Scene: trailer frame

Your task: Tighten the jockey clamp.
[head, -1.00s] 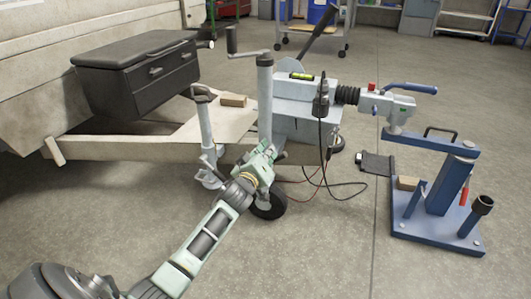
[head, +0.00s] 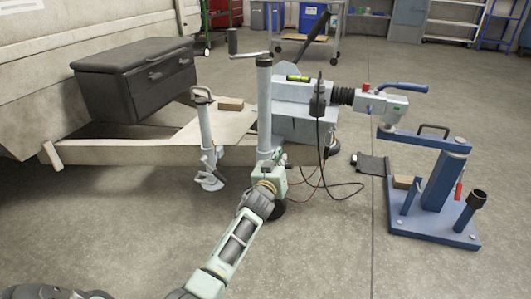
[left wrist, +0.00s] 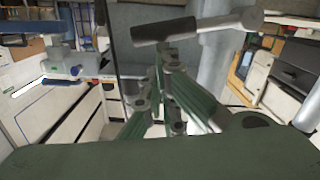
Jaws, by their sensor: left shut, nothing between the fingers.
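The jockey wheel's upright grey post (head: 265,105), with a crank handle (head: 236,45) on top, stands beside the trailer's drawbar. My left gripper (head: 275,172) is in front of the post's lower part and hides much of the clamp area and wheel. In the left wrist view, the clamp handle, with a dark grip (left wrist: 163,29) and a grey lever (left wrist: 232,20), lies across the top, beside the pale post (left wrist: 214,65). My left gripper's green fingers (left wrist: 170,72) are shut and empty, just below the grip in the picture. Whether they touch it I cannot tell. My right gripper is out of view.
A prop stand (head: 206,140) stands left of the post. Red and black cables (head: 325,185) hang to the floor at right. A blue stand (head: 432,215) supports the coupling (head: 385,103). A black toolbox (head: 135,82) sits on the trailer. The front floor is open.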

